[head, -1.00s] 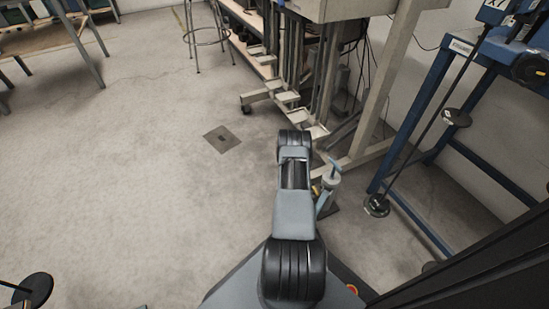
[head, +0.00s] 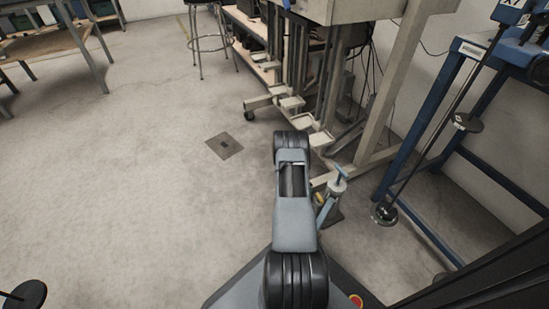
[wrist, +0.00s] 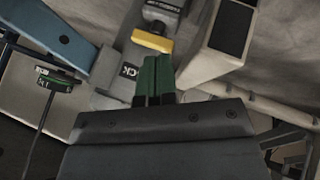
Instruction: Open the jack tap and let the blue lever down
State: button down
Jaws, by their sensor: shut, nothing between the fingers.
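My gripper (wrist: 156,80) shows in the wrist view, its green fingers shut together and empty. Just beyond the fingertips is a yellow bar (wrist: 152,40), apparently the tap, on a grey body; a grey face lettered "CK" (wrist: 125,80) is beside it, left of my fingers. In the head view the jack (head: 327,203) stands on the floor right of my arm, with a pale blue upper part and a yellow bit at its side. A blue beam (wrist: 50,35) crosses the wrist view's upper left; I cannot tell if it is the lever. My arm hides my gripper in the head view.
A blue steel frame (head: 408,145) with hanging rods and dark discs stands at the right. A beige machine stand (head: 384,110) is behind the jack. A stool (head: 208,42) is farther back. The floor to the left is mostly clear.

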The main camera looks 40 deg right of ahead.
jog(key=w+a+r+n+t+p, duration=0.15)
jog(key=w+a+r+p, duration=0.35)
jog(key=r, duration=0.7)
jog(key=w+a+r+n+t+p, duration=0.1)
jog(key=w+a+r+n+p, duration=0.15)
jog(key=a+r, duration=0.7)
jog(key=w+a+r+n+t+p, duration=0.1)
jog(key=w+a+r+n+p, duration=0.2)
jog(key=r, duration=1.3)
jog(key=s+a+r+n+t+y+p, duration=0.1)
jog(key=s+a+r+n+p, duration=0.3)
jog(key=a+r+p, duration=0.4)
jog(key=s+a+r+n+t+y+p, duration=0.2)
jog(key=s+a+r+p, duration=0.3)
jog(key=r, duration=1.6)
jog(key=s+a+r+n+t+y+p, duration=0.2)
jog(key=s+a+r+n+p, duration=0.2)
jog(key=a+r+p, duration=0.7)
notch_tip(320, 180, up, 5)
jog(key=n+p, duration=0.1)
jog(key=p, duration=0.4)
jog(key=shift+s+f+n, duration=0.15)
jog(key=shift+f+n, duration=0.05)
jog(key=shift+n, duration=0.1)
jog(key=shift+a+t, duration=0.1)
jog(key=shift+t, duration=0.15)
